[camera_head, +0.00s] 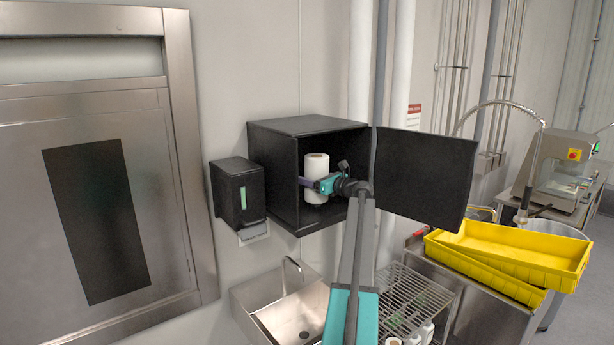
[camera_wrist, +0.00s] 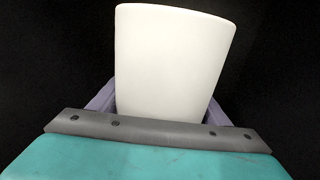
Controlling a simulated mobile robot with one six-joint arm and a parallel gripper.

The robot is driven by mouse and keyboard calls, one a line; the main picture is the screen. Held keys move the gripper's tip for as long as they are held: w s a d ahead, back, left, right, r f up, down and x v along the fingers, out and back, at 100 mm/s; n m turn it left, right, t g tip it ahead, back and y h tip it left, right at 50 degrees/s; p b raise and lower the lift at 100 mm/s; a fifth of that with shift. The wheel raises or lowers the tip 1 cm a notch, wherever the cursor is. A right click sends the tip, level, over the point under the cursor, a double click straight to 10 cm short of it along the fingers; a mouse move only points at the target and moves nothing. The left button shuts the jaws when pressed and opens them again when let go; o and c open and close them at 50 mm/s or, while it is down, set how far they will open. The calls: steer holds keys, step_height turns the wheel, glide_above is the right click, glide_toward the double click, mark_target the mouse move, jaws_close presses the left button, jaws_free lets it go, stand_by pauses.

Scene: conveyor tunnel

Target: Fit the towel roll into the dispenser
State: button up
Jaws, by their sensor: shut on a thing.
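The white towel roll (camera_head: 316,168) stands upright inside the open black dispenser (camera_head: 262,180) on the wall. My gripper (camera_head: 308,184) reaches into the dispenser and is shut on the roll. In the wrist view the roll (camera_wrist: 172,62) fills the middle, with the purple fingers (camera_wrist: 160,108) on either side of it. The dispenser's black door (camera_head: 424,175) is swung open to the right. The dark inside hides whether the roll touches any holder or the floor of the box.
A smaller black dispenser (camera_head: 238,190) hangs just left. A steel sink (camera_head: 262,300) and a wire rack (camera_head: 420,298) are below. Yellow trays (camera_head: 510,256) stand at the right. Pipes (camera_head: 402,60) run up the wall behind the door.

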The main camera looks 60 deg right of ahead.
steer(key=shift+f+b, duration=0.35)
steer(key=shift+f, duration=0.9)
steer(key=o, duration=1.6)
steer(key=shift+s, duration=0.15)
steer(key=s+b, duration=0.1)
steer(key=s, duration=0.3)
steer(key=s+a+b, duration=0.1)
steer(key=s+b, duration=0.1)
steer(key=s, duration=0.2)
steer(key=s+b, duration=0.1)
steer(key=s, duration=0.3)
steer(key=shift+a+f, duration=0.1)
steer(key=shift+a, duration=0.2)
steer(key=shift+s+a+b, duration=0.1)
steer(key=shift+s+b, duration=0.25)
steer(key=shift+s, duration=0.35)
